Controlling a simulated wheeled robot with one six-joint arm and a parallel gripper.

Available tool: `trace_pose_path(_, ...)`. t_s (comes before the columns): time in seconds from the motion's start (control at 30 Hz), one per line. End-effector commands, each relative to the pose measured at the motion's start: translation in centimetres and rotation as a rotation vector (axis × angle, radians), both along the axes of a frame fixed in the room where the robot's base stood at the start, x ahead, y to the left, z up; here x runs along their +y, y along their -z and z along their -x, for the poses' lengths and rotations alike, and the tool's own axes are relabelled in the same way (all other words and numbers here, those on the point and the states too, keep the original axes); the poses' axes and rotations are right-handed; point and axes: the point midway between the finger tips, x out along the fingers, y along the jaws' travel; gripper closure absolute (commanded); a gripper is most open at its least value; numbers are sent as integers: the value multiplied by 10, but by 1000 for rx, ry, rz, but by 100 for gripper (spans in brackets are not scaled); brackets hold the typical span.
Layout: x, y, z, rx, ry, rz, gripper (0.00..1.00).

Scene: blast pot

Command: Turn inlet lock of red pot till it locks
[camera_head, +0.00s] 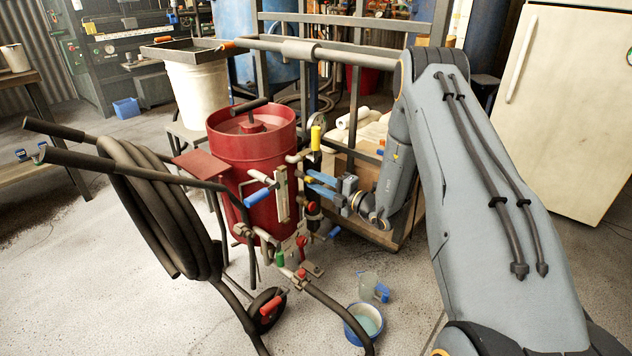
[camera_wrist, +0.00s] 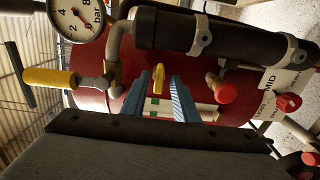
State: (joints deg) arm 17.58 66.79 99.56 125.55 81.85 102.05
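The red pot (camera_head: 252,165) stands upright on a wheeled frame left of my arm, with pipes and valves on its near right side. My gripper (camera_head: 308,182) has blue fingers and reaches toward these fittings from the right. In the wrist view the red pot (camera_wrist: 90,58) fills the background. My gripper (camera_wrist: 160,82) is open there, with a finger on each side of a small yellow lever (camera_wrist: 158,77). The lever looks centred between the tips and untouched; its depth is unclear. Which fitting is the inlet lock is not marked legibly.
In the wrist view, a yellow-handled valve (camera_wrist: 50,78), a pressure gauge (camera_wrist: 76,17), a black cylinder (camera_wrist: 185,32) and a red knob (camera_wrist: 225,93) surround the fingers. A coiled hose (camera_head: 150,205) hangs left. A blue-rimmed bucket (camera_head: 364,322) stands on the floor.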

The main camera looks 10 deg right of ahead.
Motion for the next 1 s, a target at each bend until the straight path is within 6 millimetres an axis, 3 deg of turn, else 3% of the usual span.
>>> trace_pose_path(0.37, -4, -1, 3, -1, 2, 0, 70)
trace_pose_path(0.8, -41, -1, 54, -1, 3, 0, 70)
trace_pose_path(1.0, -46, -1, 63, -1, 0, 1, 70)
